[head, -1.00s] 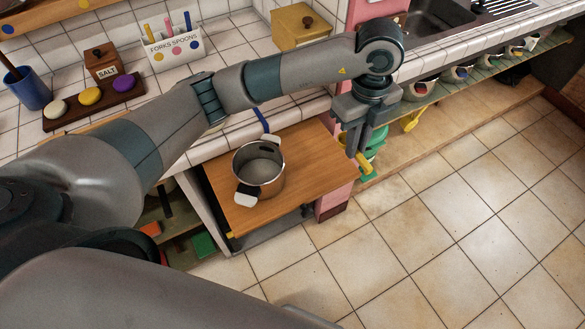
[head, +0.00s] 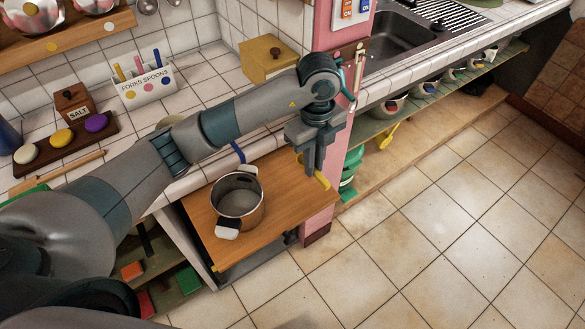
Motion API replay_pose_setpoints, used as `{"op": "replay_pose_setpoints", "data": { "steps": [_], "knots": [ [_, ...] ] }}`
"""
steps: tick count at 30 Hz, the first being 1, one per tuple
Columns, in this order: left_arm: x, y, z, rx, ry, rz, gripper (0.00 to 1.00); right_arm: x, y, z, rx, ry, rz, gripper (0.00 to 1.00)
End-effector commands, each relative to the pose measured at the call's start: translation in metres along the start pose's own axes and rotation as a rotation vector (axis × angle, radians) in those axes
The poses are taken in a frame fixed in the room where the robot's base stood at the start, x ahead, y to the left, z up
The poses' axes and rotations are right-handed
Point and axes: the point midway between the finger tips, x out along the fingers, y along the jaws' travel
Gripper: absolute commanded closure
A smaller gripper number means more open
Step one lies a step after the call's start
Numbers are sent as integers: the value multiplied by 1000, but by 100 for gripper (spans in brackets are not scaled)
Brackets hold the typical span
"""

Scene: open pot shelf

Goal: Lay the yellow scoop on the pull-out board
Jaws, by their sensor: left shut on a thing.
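My left gripper (head: 312,171) points down over the right end of the wooden pull-out board (head: 285,205) and is shut on the yellow scoop (head: 323,181). A steel pot (head: 238,203) with white grips stands on the left part of the board. My right gripper is not in view.
A pink post (head: 325,222) and a green item (head: 349,185) are close to the board's right end. Another yellow utensil (head: 388,134) is at the open shelf, with several pots above it. The board between pot and gripper is bare.

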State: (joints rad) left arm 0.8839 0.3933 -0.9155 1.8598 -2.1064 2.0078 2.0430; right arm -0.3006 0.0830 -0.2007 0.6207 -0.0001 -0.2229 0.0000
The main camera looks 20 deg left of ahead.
Motion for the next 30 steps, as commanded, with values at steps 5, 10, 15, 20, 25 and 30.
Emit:
{"op": "replay_pose_setpoints", "data": {
  "steps": [5, 10, 15, 20, 25, 30],
  "knots": [
    [16, 9, 34, -4, 0, 4, 100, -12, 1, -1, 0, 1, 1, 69],
    [29, 12, 54, -1, 1, 1, 100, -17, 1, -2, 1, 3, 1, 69],
    [34, 13, 59, 1, 0, 0, 100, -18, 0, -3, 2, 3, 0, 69],
    [34, 13, 59, 1, 0, 0, 100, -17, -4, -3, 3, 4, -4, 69],
    [36, 13, 59, 1, 0, 1, 100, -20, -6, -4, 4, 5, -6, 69],
    [54, 14, 58, 0, 1, 3, 100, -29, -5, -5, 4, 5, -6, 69]
  ]
}}
